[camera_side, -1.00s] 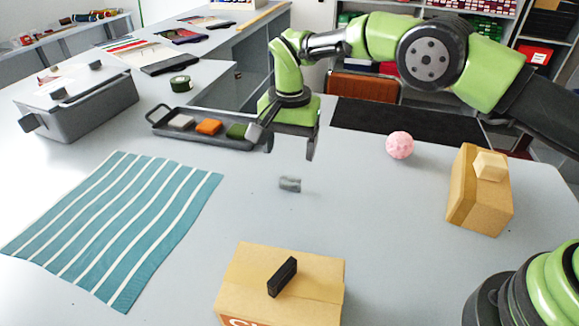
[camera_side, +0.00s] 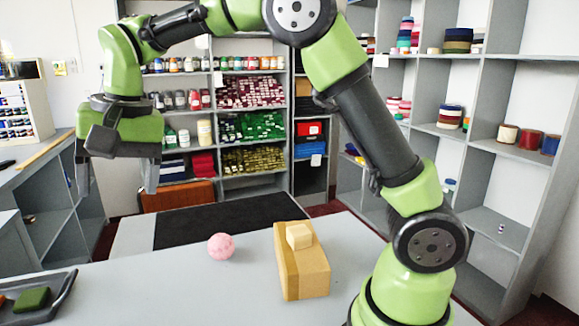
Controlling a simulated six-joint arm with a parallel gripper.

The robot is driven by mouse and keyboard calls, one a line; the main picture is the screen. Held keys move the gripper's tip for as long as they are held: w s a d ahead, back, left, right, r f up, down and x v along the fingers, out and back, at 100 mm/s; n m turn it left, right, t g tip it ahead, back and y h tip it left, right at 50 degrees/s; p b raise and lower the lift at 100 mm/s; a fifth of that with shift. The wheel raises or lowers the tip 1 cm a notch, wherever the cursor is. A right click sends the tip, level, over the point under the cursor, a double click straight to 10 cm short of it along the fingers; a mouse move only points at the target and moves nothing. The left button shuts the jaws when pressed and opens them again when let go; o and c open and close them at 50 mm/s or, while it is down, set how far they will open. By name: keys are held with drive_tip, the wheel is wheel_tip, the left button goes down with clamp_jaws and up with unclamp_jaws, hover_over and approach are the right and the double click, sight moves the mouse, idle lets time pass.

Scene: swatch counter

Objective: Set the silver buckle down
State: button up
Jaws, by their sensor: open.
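My gripper (camera_side: 118,182) is at the left of the side view, pointing down with its two fingers spread wide apart. Nothing shows between the fingers. It hangs well above the counter (camera_side: 190,290), with shelves and the floor behind it.
A pink ball (camera_side: 220,247) sits on the counter. A cardboard box (camera_side: 303,275) with a small pale block (camera_side: 299,236) on top stands right of it. A dark tray (camera_side: 58,300) with a green piece (camera_side: 31,299) is at lower left. A black mat (camera_side: 225,220) lies at the back.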

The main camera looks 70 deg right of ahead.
drive_tip(key=s+d+r+n+t, duration=0.1)
drive_tip(key=s+d+r, duration=0.15)
drive_tip(key=s, duration=0.45)
drive_tip(key=s+d+r+n+t, duration=0.1)
drive_tip(key=s+d+r+t, duration=0.1)
drive_tip(key=s+r, duration=0.3)
drive_tip(key=s+d+f+t, duration=0.1)
drive_tip(key=s+f, duration=0.3)
drive_tip(key=s, duration=0.6)
drive_tip(key=shift+s+d+f+n+t+y, duration=0.3)
drive_tip(key=shift+s+d+f+n+t, duration=0.05)
drive_tip(key=shift+f+n+t, duration=0.05)
